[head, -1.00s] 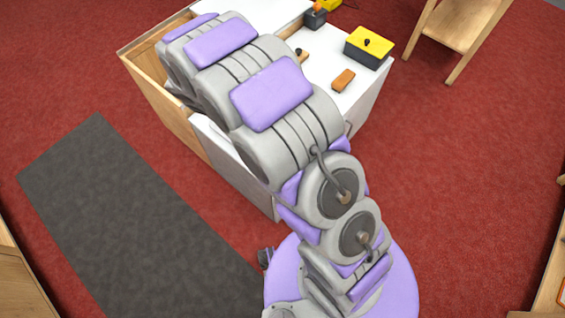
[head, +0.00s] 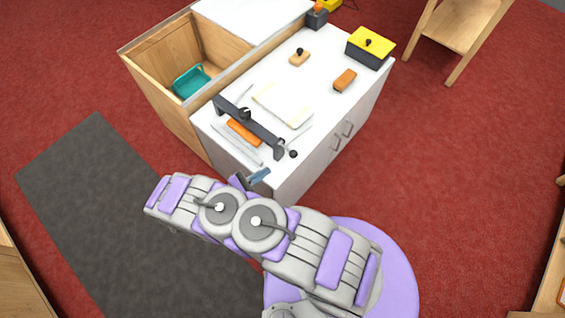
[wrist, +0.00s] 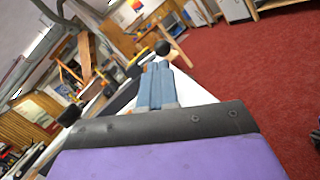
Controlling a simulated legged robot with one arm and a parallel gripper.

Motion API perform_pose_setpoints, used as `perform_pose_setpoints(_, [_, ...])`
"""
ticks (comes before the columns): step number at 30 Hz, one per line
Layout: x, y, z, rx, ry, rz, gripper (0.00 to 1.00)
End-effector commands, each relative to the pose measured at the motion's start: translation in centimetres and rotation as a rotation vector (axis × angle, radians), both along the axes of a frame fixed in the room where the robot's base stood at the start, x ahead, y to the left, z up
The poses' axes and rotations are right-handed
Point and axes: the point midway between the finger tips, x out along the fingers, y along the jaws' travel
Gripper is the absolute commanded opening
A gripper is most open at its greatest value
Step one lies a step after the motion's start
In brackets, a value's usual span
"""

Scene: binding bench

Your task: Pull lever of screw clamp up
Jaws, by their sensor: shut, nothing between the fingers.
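The screw clamp (head: 262,132) is a dark bar lying across the near end of the white bench top. A thin lever ending in a black ball knob (head: 293,153) is at its near right end. My gripper (head: 262,176) is by the bench's near edge, to the left of and below the knob in the head view, apart from it. In the wrist view its blue-grey fingers (wrist: 157,70) are shut and empty. A black ball (wrist: 162,47) shows just beyond the fingertips there, and another dark ball (wrist: 69,115) is at left. I cannot tell surely which is the lever's knob.
An orange block (head: 244,131) lies under the clamp bar, near a pale stack (head: 283,105). A brown block (head: 345,79), a knobbed wooden piece (head: 299,57) and a yellow-lidded box (head: 370,47) stand farther back. An open wooden bin (head: 160,75) holds a teal tray (head: 191,82).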

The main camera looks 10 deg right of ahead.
Motion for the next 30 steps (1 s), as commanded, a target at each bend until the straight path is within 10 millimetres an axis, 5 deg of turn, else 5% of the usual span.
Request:
perform_pose_setpoints(3, [-0.7, 0.4, -2.6, -0.05, 0.0, 0.084, 0.0])
perform_pose_setpoints(10, [-1.3, 0.4, -4.6, -0.095, -0.005, 0.167, 0.0])
perform_pose_setpoints(17, [-0.7, -0.6, -4.3, -0.104, -0.007, 0.174, 0.0])
perform_pose_setpoints(30, [2.1, -6.0, -2.7, -0.104, -0.005, 0.173, 0.0])
